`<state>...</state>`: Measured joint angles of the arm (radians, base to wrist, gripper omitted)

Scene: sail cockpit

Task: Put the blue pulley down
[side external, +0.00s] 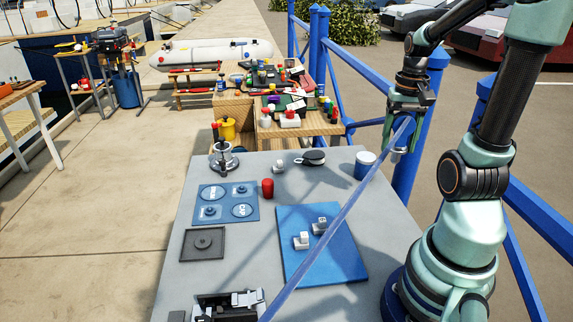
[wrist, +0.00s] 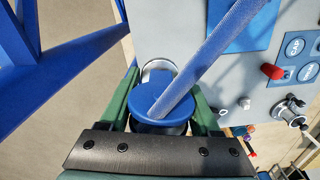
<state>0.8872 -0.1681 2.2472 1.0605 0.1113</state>
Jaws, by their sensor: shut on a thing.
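My gripper (wrist: 160,100) is shut on the blue pulley (wrist: 143,98), whose round blue top shows between the two fingers in the wrist view. A long blue rope-like strip (wrist: 220,45) runs across its top. In the side external view my gripper (side external: 402,122) is raised above the right back edge of the grey table (side external: 235,270). The strip (side external: 345,210) slants from it down to the lower left, across the view. The pulley itself is mostly hidden there by the fingers and the strip.
A blue mat (side external: 325,265) with two small white fittings, a blue labelled board (side external: 225,215), a dark square tray (side external: 202,244), a red piece (side external: 267,188), a winch (side external: 224,158) and a blue-and-white cup (side external: 365,165) are on the table. Blue railing (side external: 410,170) stands close behind my gripper.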

